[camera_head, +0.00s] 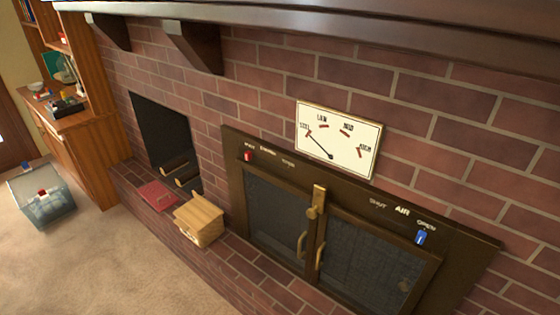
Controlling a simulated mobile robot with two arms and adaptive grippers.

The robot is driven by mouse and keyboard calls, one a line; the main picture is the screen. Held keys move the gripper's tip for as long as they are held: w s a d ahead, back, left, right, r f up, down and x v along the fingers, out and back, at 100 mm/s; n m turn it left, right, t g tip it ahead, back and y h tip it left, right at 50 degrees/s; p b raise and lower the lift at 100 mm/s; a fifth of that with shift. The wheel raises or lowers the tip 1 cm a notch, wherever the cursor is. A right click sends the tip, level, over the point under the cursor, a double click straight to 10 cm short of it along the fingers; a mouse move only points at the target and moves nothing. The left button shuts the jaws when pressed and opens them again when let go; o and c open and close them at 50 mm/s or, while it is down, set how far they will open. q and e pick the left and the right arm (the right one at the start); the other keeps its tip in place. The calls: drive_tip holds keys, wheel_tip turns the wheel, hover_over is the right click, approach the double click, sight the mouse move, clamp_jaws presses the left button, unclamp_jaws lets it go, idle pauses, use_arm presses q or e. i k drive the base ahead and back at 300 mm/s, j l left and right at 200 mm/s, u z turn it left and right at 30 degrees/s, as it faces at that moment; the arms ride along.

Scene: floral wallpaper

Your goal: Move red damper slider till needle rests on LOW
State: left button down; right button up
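The red damper slider (248,156) sits at the left end of the row of lettering on the dark fireplace frame's upper left. The white gauge (338,138) is on the brick wall above the frame. Its needle (318,144) points up and left at the leftmost mark, whose label is hard to read. The LOW label (322,118) is the second from the left, and the needle is to the left of it. Neither of my grippers shows in the head view.
A blue slider (421,237) is under OPEN on the AIR row at right. Glass doors (276,218) with brass handles are shut below. A wooden box (199,220) and a red book-like item (157,195) are on the hearth. A clear bin (42,196) stands on the carpet.

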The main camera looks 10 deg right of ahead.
sight(247, 153)
drive_tip(key=z, duration=1.45)
drive_tip(key=j+u, duration=0.1)
drive_tip(key=u, duration=1.2)
drive_tip(key=i+j, duration=0.2)
drive_tip(key=j, duration=0.2)
drive_tip(key=i+j+z, duration=0.15)
drive_tip(key=j, duration=0.25)
drive_tip(key=i, duration=0.05)
